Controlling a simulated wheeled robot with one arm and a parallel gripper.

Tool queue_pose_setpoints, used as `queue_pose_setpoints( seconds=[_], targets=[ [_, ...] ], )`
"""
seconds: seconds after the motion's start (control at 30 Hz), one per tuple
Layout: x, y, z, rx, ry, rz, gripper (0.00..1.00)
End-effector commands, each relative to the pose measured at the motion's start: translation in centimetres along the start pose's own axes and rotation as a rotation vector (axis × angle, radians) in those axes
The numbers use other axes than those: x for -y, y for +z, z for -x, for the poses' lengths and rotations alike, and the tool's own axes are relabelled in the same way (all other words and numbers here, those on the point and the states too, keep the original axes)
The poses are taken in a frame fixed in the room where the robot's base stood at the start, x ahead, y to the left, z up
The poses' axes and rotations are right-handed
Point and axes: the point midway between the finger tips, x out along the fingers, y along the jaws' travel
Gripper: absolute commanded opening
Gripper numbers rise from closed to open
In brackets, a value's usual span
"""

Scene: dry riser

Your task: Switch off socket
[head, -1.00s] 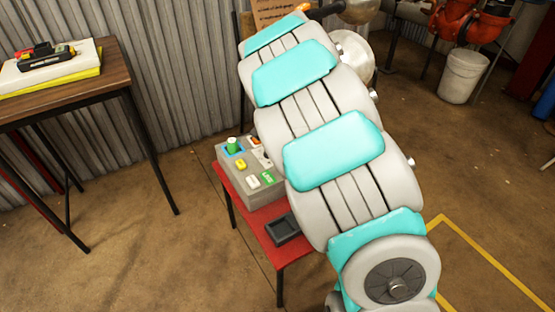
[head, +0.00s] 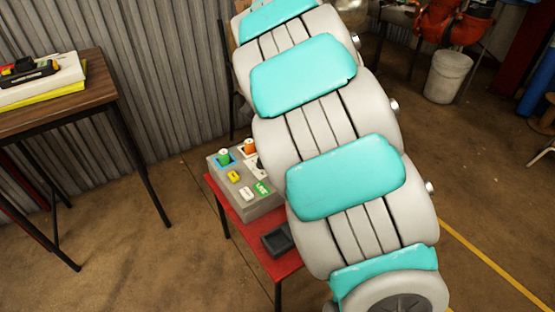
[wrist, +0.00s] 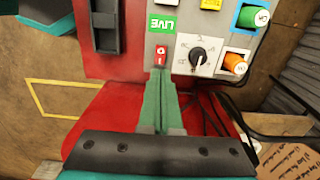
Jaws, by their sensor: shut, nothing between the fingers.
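A grey control box (head: 262,206) stands on a red table, partly hidden by my arm in the head view. Beside the switch are a green LIVE label (wrist: 162,23) and a black rotary knob (wrist: 198,56). My gripper (wrist: 161,76) is shut and empty, its green fingers together and their tips just below the red switch. I cannot tell whether they touch it.
The red table (head: 284,268) also holds a black tray (head: 277,240), seen in the wrist view beside the panel (wrist: 106,25). Black cables hang at the panel's right. A wooden table (head: 70,92) stands at the left. The brown floor between the tables is clear.

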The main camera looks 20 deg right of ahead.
Motion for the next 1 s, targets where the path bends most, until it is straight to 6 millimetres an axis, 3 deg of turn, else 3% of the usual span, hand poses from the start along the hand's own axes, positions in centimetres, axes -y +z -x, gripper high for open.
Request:
queue_pose_setpoints(
  seconds=[0.1,0.3,0.77,1.0],
  targets=[
    [0.1,0.0,2.1,-0.002,-0.004,0.000,0.00],
    [0.1,0.0,4.0,-0.001,-0.004,0.000,0.00],
    [0.1,0.0,4.0,0.008,-0.002,0.000,0.00],
    [0.7,-1.2,3.6,0.094,-0.005,-0.004,0.00]
  ],
)
